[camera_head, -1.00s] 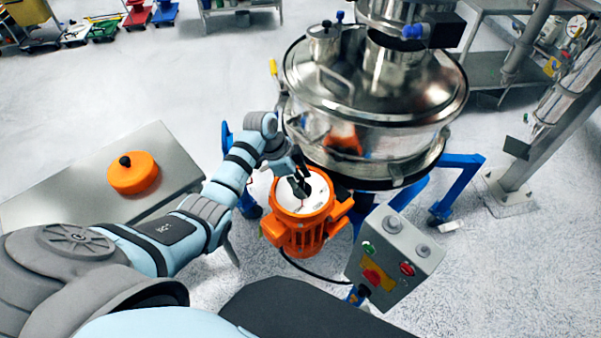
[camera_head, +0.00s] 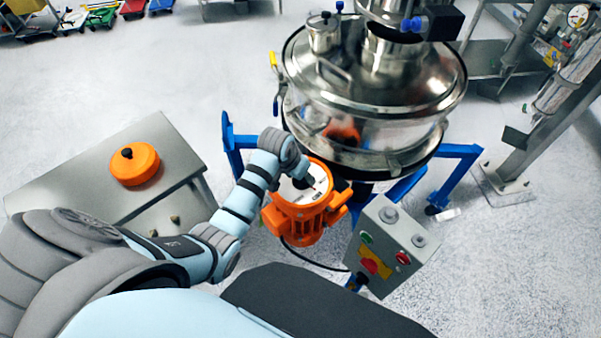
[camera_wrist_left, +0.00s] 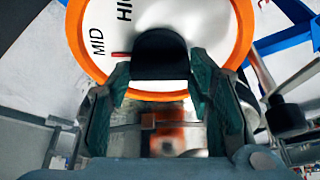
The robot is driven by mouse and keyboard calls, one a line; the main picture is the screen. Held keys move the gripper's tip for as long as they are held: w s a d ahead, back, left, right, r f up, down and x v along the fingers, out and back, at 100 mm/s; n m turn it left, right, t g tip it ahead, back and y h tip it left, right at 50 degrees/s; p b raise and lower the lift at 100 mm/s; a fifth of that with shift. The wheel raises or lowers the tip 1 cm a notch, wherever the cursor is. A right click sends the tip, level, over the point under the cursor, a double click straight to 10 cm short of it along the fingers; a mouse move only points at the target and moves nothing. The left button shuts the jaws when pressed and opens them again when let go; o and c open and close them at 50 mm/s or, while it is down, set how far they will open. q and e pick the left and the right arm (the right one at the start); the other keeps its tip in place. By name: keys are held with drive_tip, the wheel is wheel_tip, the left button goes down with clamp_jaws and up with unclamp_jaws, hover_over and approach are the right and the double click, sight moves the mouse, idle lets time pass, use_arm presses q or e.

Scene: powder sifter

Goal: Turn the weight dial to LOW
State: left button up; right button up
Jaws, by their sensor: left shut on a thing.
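The weight dial is a white round face (camera_head: 321,181) on top of an orange motor (camera_head: 297,222) below the sifter. In the left wrist view the dial face (camera_wrist_left: 205,25) shows MID and part of HIGH; no LOW label can be read. A red mark lies left of the black knob (camera_wrist_left: 160,55), close to MID. My left gripper (camera_wrist_left: 161,73) is shut on the knob, with one green-padded finger on each side. In the head view my left wrist hides most of the knob and the fingers. My right gripper is not in view.
The steel sifter (camera_head: 375,85) stands behind the motor on a blue frame (camera_head: 455,157). A grey control box (camera_head: 390,245) with buttons is close at right of the motor. A steel table (camera_head: 90,185) at left holds an orange round part (camera_head: 134,164).

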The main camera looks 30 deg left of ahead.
use_arm(q)
drive_tip(key=n+y, duration=0.1)
drive_tip(key=n, duration=0.1)
drive_tip(key=n+y, duration=0.1)
drive_tip(key=n, duration=0.2)
drive_tip(key=shift+d, duration=0.2)
drive_tip(key=shift+n+g+y, duration=0.4)
drive_tip(key=shift+n+y, duration=0.3)
drive_tip(key=shift+n, duration=1.4)
drive_tip(key=o, duration=1.1)
drive_tip(key=shift+o, duration=0.2)
drive_tip(key=v, duration=0.7)
drive_tip(key=shift+d+r, duration=0.15)
drive_tip(key=shift+r, duration=0.15)
